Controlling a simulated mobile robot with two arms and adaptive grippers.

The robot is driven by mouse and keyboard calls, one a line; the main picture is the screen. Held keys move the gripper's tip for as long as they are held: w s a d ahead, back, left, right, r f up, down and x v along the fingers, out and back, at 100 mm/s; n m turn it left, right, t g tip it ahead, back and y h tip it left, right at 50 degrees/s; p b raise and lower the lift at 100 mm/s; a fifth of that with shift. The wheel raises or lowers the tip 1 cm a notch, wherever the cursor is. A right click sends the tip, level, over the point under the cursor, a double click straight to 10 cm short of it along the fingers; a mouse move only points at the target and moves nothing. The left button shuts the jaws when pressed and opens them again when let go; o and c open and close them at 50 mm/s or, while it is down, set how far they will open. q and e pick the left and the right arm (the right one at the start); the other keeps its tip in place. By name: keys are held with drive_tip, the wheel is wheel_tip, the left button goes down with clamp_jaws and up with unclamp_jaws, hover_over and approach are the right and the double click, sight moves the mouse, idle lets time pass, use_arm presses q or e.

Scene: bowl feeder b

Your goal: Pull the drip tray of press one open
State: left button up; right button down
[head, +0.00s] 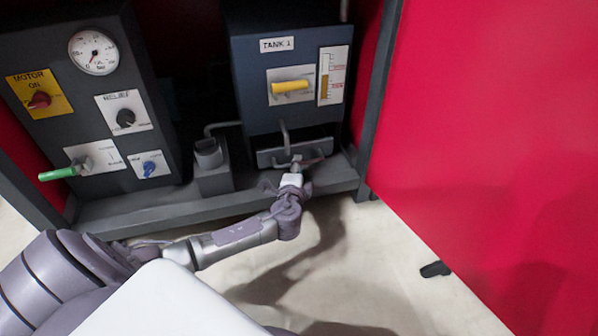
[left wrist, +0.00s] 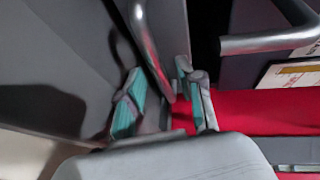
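The drip tray (head: 268,158) is a low dark grey front at the foot of the blue-grey TANK 1 cabinet (head: 262,115) in the head view. It appears to be in against the cabinet. My left gripper (head: 297,165) is right at the tray's front. In the left wrist view the two teal-padded fingers (left wrist: 162,104) stand apart. A shiny grey bar (left wrist: 150,50) runs into the space between them, apparently the tray's handle. I cannot tell whether either finger touches it. My right gripper is not in view.
A grey bent pipe (head: 284,138) rises just above the tray; a bent bar (left wrist: 265,43) shows in the left wrist view. A small grey box (head: 211,172) stands left of the tray. A large red panel (head: 490,130) is on the right.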

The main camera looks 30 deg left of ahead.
use_arm(q)
drive_tip(key=shift+b+x, duration=0.4)
drive_tip(key=shift+x, duration=0.7)
clamp_jaws()
